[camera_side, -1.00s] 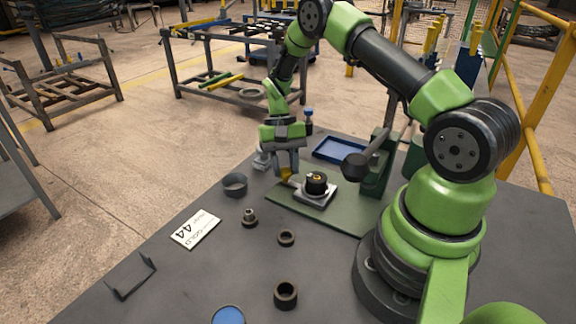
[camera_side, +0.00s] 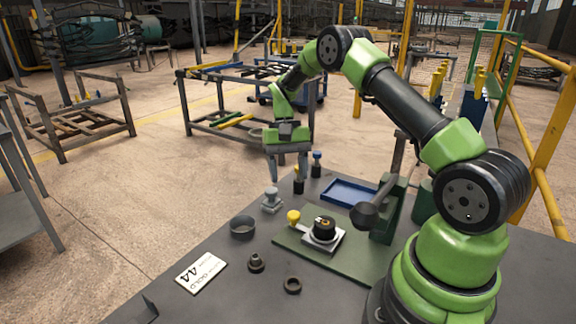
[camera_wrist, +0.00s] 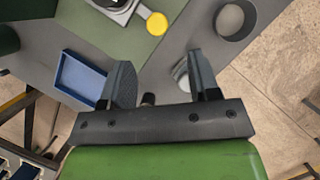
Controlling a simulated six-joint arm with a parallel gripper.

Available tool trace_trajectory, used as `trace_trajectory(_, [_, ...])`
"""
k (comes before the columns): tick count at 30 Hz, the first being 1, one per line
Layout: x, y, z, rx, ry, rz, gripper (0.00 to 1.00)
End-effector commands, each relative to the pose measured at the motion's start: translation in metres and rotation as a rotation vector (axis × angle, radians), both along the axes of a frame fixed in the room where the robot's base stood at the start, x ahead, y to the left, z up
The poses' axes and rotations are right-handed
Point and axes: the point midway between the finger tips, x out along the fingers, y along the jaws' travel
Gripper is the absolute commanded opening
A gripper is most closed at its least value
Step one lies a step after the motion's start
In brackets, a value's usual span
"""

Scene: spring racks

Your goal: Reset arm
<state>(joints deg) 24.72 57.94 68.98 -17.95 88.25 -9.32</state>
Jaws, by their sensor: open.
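My gripper (camera_side: 287,174) hangs above the far edge of the workbench, fingers pointing down. In the wrist view its two fingers (camera_wrist: 160,78) are spread apart with nothing held between them. A black round part (camera_side: 324,228) with a yellowish centre sits on a metal plate fixture on the green base plate (camera_side: 290,240). A yellow knob (camera_side: 293,216) sticks out of the fixture's left side; it also shows in the wrist view (camera_wrist: 157,23). The gripper is clear of both.
A blue tray (camera_side: 350,205) and a green press with a black lever (camera_side: 368,216) stand right of the gripper. A grey knobbed part (camera_side: 271,201), dark ring (camera_side: 243,228), small stepped part (camera_side: 255,264), small ring (camera_side: 292,285) and number card (camera_side: 201,272) lie to the left and front.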

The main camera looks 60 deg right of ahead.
Motion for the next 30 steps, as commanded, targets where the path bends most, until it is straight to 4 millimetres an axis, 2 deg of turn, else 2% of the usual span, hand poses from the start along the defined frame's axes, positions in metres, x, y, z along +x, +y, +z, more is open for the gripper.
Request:
trace_trajectory(5, [0.004, -0.004, 0.013, -0.001, 0.000, -0.001, 0.56])
trace_trajectory(17, [0.005, -0.003, 0.019, -0.003, -0.008, 0.004, 0.56])
trace_trajectory(20, [0.005, 0.004, 0.036, -0.018, -0.043, 0.021, 0.56])
trace_trajectory(24, [0.002, 0.025, 0.082, -0.056, -0.150, 0.072, 0.56])
trace_trajectory(30, [-0.025, 0.066, 0.147, -0.110, -0.341, 0.151, 0.56])
